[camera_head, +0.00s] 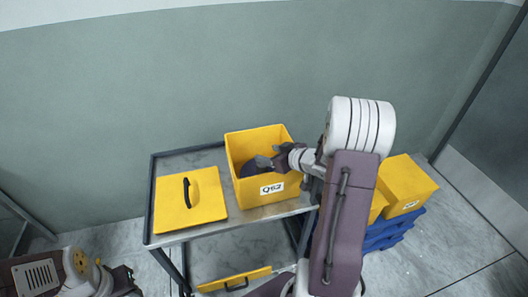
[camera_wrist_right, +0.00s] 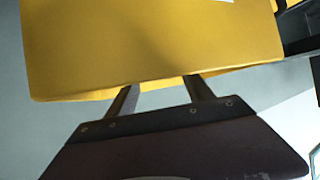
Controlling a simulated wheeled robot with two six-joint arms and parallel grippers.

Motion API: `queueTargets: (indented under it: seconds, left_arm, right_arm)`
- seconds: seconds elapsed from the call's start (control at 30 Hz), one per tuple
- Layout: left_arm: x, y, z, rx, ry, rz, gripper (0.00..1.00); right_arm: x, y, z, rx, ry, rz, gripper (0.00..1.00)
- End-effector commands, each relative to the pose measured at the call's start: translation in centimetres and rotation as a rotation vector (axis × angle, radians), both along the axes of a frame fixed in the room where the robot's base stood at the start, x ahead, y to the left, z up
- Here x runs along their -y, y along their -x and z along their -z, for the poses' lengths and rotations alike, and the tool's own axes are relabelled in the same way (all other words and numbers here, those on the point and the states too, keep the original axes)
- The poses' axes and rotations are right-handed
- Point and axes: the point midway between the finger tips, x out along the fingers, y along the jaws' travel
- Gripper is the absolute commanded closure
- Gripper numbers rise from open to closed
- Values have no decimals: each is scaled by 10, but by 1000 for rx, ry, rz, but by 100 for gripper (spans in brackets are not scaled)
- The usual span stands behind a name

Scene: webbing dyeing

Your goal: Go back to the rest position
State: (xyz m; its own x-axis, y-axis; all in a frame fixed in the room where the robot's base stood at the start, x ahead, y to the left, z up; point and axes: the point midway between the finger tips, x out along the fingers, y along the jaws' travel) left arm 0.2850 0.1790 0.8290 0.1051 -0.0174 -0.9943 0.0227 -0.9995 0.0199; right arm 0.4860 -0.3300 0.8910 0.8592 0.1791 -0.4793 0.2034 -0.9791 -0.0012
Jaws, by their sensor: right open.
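My right gripper (camera_head: 262,163) is open at the mouth of a yellow bin (camera_head: 283,170) with a white label on its front. Something dark blue (camera_head: 248,168) shows inside the bin, partly behind the gripper. In the right wrist view, the two fingers (camera_wrist_right: 163,95) stand apart, and their tips are hidden behind the edge of the yellow bin (camera_wrist_right: 150,45). I see nothing held between them. My left arm (camera_head: 72,270) shows at the lower left; its gripper is too unclear to read.
The bin stands on a grey metal cart (camera_head: 180,163), beside a yellow lid (camera_head: 208,190) with a black handle. Another yellow lid (camera_head: 210,286) lies on the lower shelf. Yellow bins (camera_head: 405,180) stand on blue crates (camera_head: 385,237) at right. A wall is behind.

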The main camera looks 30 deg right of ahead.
Motion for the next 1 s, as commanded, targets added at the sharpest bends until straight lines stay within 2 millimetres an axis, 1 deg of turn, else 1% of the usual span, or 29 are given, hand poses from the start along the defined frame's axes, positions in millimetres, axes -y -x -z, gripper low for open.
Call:
queueTargets:
  seconds: [0.43,0.5,0.57,0.67,0.7,0.77,0.8,0.83,0.87,0.9,0.97,1.0]
  left_arm:
    - [0,0,0,0,0,0,64]
    - [0,0,-4,0,0,0,64]
    - [0,0,-12,0,0,0,64]
    - [0,0,-29,0,0,0,64]
    - [0,0,-38,0,0,0,64]
    - [0,0,-53,0,0,0,64]
    - [0,0,-66,0,0,0,64]
    - [0,0,-75,0,0,0,64]
    - [0,0,-83,0,0,0,64]
    - [0,0,-90,0,0,0,64]
    - [0,0,-98,1,0,0,64]
    - [0,0,-102,0,0,0,64]
  right_arm:
    - [0,0,-1,2,0,1,39]
    - [-6,-2,-5,2,0,-13,39]
    - [-21,-8,-17,10,6,-50,39]
    - [-65,-19,-53,43,29,-151,39]
    - [-87,-23,-70,61,33,-190,39]
    - [-119,-27,-99,79,34,-217,39]
    - [-139,-28,-119,72,42,-209,39]
    - [-149,-26,-129,53,53,-186,39]
    - [-157,-22,-136,21,66,-152,39]
    - [-160,-12,-135,-40,82,-98,39]
    - [-161,10,-127,-154,102,-17,39]
    - [-159,29,-117,-245,108,34,39]
